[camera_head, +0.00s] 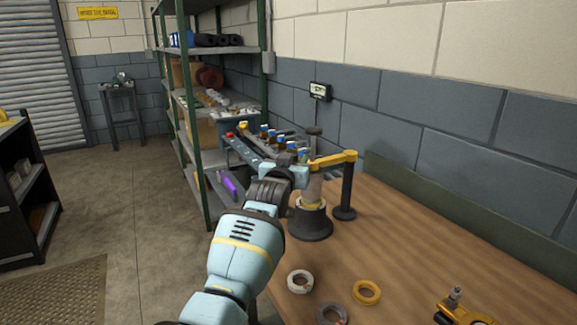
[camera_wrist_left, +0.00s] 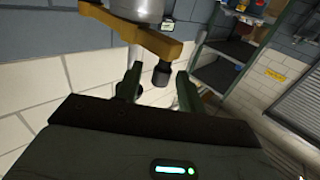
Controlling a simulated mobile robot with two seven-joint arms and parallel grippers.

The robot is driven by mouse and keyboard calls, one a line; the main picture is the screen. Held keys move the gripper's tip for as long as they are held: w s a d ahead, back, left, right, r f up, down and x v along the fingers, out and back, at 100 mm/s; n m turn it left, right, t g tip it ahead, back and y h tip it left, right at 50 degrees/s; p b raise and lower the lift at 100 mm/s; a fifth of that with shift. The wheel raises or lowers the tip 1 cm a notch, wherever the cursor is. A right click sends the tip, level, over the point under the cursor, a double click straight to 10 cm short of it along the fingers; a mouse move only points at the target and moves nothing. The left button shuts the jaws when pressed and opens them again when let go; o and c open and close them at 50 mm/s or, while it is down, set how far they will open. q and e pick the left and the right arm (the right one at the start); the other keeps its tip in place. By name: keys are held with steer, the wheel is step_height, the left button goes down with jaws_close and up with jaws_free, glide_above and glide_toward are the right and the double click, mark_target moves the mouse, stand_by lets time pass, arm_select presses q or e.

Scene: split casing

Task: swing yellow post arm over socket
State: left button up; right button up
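The yellow post arm (camera_head: 335,159) reaches left from the top of a black post (camera_head: 347,190). Its free end appears above the dark round socket (camera_head: 310,224), which has a yellow ring and a grey cylinder (camera_head: 312,190) standing in it. A dark knob (camera_head: 314,131) rises from the arm's end. In the left wrist view, which is upside down, the yellow arm (camera_wrist_left: 152,42) and the knob (camera_wrist_left: 162,74) show close up. My left gripper (camera_wrist_left: 159,88) has its fingers apart on either side of the knob; I see no clear contact. Its fingertips are unclear in the head view. My right gripper is not in view.
A white ring (camera_head: 300,281), a grey ring (camera_head: 332,314) and a yellow ring (camera_head: 366,292) lie on the wooden bench (camera_head: 425,240). A yellow device (camera_head: 468,312) stands at lower right. A green-framed shelf (camera_head: 180,100) is behind; the bench's right side is mostly clear.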

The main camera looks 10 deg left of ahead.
arm_select(q)
steer(key=s+p, duration=0.1)
steer(key=s, duration=0.5)
steer(key=shift+s+a+p, duration=0.15)
steer(key=shift+a+p, duration=0.25)
steer(key=shift+a, duration=0.05)
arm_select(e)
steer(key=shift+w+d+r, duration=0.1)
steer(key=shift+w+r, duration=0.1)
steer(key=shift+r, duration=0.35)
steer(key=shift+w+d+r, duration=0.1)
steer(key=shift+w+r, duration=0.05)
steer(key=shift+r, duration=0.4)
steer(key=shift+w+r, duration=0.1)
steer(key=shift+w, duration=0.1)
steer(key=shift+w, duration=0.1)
